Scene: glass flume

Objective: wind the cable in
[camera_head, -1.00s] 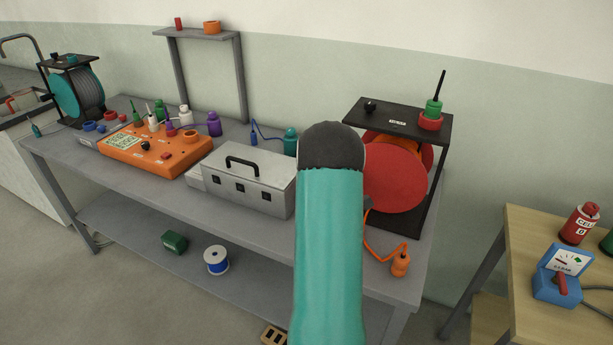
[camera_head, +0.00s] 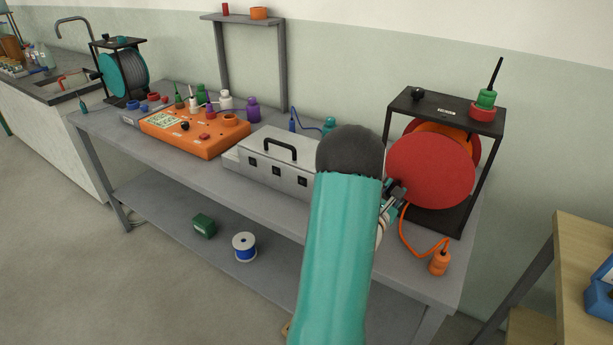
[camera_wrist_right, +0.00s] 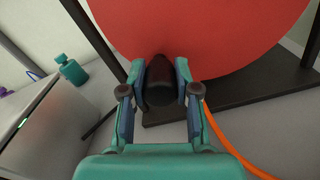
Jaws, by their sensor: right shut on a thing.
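The cable reel has a large red disc (camera_head: 432,170) in a black frame (camera_head: 462,116) at the bench's right end. An orange cable (camera_head: 408,228) hangs from it to an orange plug (camera_head: 439,263) at the bench's front edge. The cable (camera_wrist_right: 232,147) also shows in the right wrist view. My right gripper (camera_head: 396,192) is at the disc's lower left edge. In the wrist view its fingers (camera_wrist_right: 159,88) are shut on a dark handle (camera_wrist_right: 160,82) in front of the red disc (camera_wrist_right: 205,35). My teal arm hides part of the bench. My left gripper is out of view.
A grey metal case (camera_head: 268,171) stands left of the reel, with an orange box (camera_head: 195,138) beyond it. A second reel (camera_head: 125,75) stands at the bench's far left. A wooden table (camera_head: 580,270) is at the right.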

